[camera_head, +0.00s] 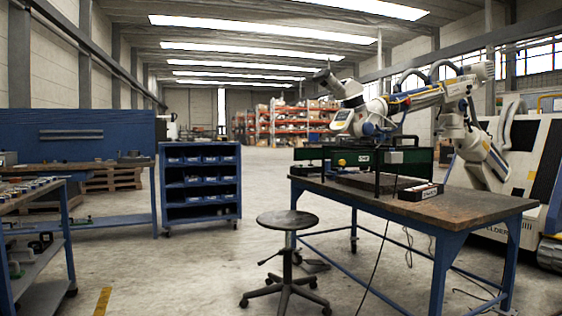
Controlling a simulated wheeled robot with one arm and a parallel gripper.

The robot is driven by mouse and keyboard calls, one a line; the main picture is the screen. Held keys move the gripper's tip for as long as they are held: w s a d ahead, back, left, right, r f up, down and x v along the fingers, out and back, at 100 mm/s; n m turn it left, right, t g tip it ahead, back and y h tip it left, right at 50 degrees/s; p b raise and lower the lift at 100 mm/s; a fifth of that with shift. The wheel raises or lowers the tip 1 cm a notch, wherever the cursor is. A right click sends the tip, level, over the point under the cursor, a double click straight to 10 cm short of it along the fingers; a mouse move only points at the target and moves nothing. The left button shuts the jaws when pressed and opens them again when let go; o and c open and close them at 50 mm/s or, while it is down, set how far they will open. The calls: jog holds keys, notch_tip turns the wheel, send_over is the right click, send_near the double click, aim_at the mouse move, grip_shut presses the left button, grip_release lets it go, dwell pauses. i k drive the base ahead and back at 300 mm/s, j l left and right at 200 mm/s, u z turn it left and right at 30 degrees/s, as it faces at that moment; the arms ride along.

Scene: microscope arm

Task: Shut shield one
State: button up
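A large white jointed microscope arm (400,104) with blue, yellow and black parts reaches leftward over the workbench at the right. Its white head (343,120) carries a small screen and an angled upper part. I cannot tell which part is shield one, nor whether it is open or shut. Under the arm, a dark green frame (421,156) with a small label stands on the wooden-topped, blue-legged workbench (455,206). My gripper is not in view.
A black stool (287,221) stands before the bench's left end. Cables hang beneath the bench. A white machine (535,180) stands behind at right. A blue bin shelf (200,185) and blue workbenches (100,210) are at left. The concrete floor between is mostly clear.

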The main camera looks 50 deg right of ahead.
aim_at(347, 159)
jog(key=z, duration=1.95)
jog(key=i+j, duration=0.25)
jog(key=i, duration=0.15)
jog(key=z, duration=0.05)
